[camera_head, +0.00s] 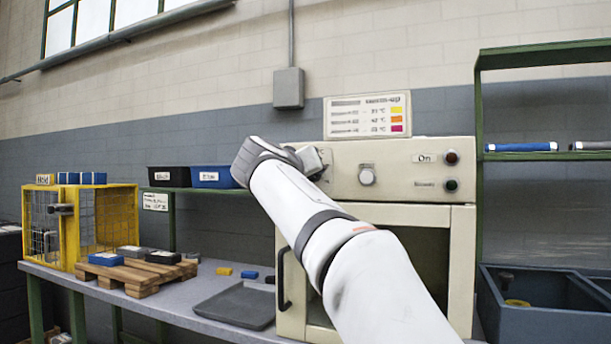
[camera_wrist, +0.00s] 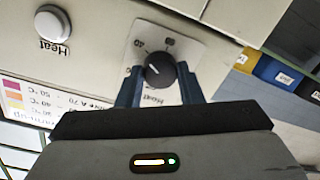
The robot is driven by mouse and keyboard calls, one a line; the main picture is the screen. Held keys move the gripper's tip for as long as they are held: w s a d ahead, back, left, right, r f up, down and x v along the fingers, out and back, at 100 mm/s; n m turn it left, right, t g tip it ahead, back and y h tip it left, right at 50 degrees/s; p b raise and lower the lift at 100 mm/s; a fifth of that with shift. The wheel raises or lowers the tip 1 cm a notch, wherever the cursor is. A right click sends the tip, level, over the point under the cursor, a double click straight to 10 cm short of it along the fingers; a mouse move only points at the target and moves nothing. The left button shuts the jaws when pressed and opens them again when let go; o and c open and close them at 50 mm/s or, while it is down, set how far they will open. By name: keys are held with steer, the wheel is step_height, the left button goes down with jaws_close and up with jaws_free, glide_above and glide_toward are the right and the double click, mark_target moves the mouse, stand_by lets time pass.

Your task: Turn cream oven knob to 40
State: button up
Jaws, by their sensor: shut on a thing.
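The cream oven (camera_head: 444,216) stands on the bench, with a control panel along its top. In the wrist view, which is upside down, a black round knob (camera_wrist: 160,69) with a white pointer line sits on a pale plate (camera_wrist: 178,45) marked "Heat" and with small numbers. The exact setting cannot be read. My gripper (camera_wrist: 160,75) is shut on this knob, one dark blue finger on each side. In the head view my gripper (camera_head: 310,162) is at the panel's left end, and my arm hides the knob.
A white round Heat button (camera_wrist: 51,24) is beside the knob; it also shows in the head view (camera_head: 366,176). Two lamps (camera_head: 451,157) are on the panel's right. A settings chart (camera_head: 367,116) is above. Left are bins (camera_head: 212,177), a yellow cage (camera_head: 108,215) and a pallet (camera_head: 137,275).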

steer(key=shift+f, duration=0.1)
steer(key=o, duration=1)
steer(key=v, duration=0.8)
steer(key=shift+w, duration=0.1)
